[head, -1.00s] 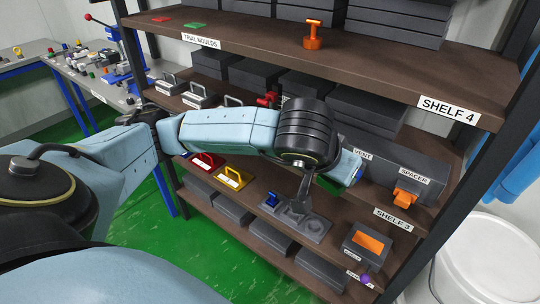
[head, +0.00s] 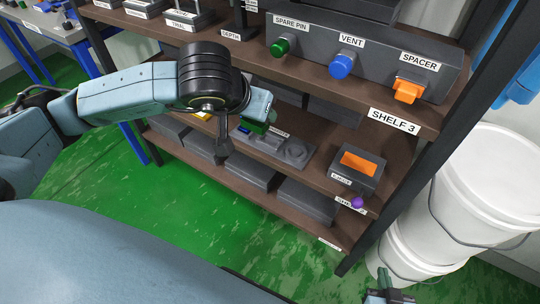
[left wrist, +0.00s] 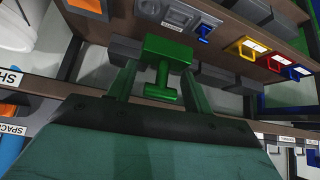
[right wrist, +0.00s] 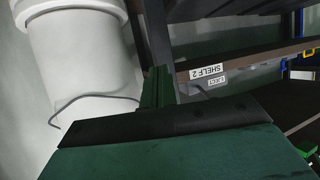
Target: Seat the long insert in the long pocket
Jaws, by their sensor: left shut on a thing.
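The green insert (left wrist: 166,48) is a block with a stem and crossbar handle. My left gripper (left wrist: 160,72) is shut on it; in the head view the gripper (head: 262,106) is over the shelf, with the insert (head: 253,127) partly hidden below it. The grey pocket block (head: 297,152) lies on that shelf, just beyond and below the insert; its left part is hidden by my arm. The block (left wrist: 178,17) also shows in the left wrist view, apart from the insert, with a blue-handled piece (left wrist: 205,31) at one end. My right gripper (right wrist: 158,88) looks shut and empty, low near the buckets.
An orange-lined bin (head: 360,163) stands right of the block. The shelf above carries a grey housing (head: 375,60) with green, blue and orange knobs. A black rack post (head: 415,150) and white buckets (head: 480,190) stand at right. Grey boxes (head: 252,170) fill the lower shelf.

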